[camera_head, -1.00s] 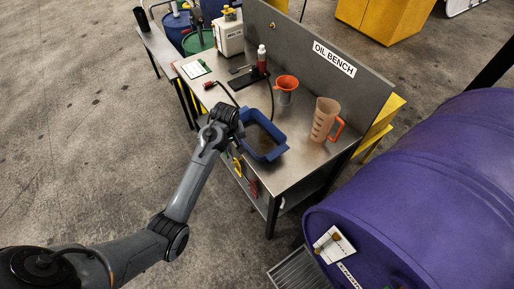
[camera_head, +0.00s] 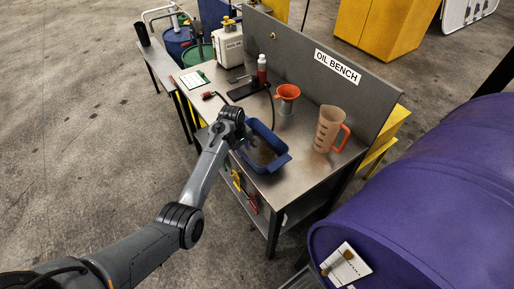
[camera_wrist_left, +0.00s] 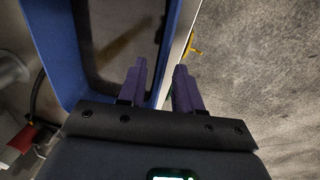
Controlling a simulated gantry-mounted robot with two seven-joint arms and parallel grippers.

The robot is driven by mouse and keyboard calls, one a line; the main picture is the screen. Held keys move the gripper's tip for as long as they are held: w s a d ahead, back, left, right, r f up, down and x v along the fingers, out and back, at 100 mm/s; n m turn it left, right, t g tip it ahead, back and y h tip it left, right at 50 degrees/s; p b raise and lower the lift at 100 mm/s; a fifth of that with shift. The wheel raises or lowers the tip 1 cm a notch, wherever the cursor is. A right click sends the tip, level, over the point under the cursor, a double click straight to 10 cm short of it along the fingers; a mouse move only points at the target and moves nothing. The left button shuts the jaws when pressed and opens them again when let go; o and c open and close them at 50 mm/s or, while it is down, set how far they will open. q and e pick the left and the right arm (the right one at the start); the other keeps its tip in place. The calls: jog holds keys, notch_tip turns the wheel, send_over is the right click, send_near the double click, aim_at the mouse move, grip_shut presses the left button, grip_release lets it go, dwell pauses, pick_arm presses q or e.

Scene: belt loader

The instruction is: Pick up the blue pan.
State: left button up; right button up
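The blue pan (camera_head: 278,163) sits on the metal bench near its front edge, with dark liquid or a dark bottom inside. My left gripper (camera_head: 242,143) is at the pan's near-left side in the head view; its fingers are hard to see there. In the left wrist view, my left gripper (camera_wrist_left: 160,85) has its two fingers apart. The blue pan (camera_wrist_left: 52,45) fills the upper left, and its right wall runs down towards the gap between the fingers. I cannot tell whether either finger touches it. My right gripper is not in view.
The grey bench (camera_head: 305,168) also holds an orange jug (camera_head: 328,130), an orange funnel (camera_head: 288,92), a red bottle (camera_head: 262,70) and a white canister (camera_head: 228,45). A tall back panel (camera_head: 345,85) stands behind. A large purple drum (camera_head: 430,190) is at right.

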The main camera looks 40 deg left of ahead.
aim_at(244, 154)
pick_arm(q)
jog(key=f, duration=0.2)
jog(key=f+b, duration=0.1)
jog(key=f, duration=0.1)
jog(key=shift+w+f, duration=0.2)
jog(key=shift+f, duration=0.2)
grip_shut()
jog(key=shift+r, duration=0.15)
dwell(1.0)
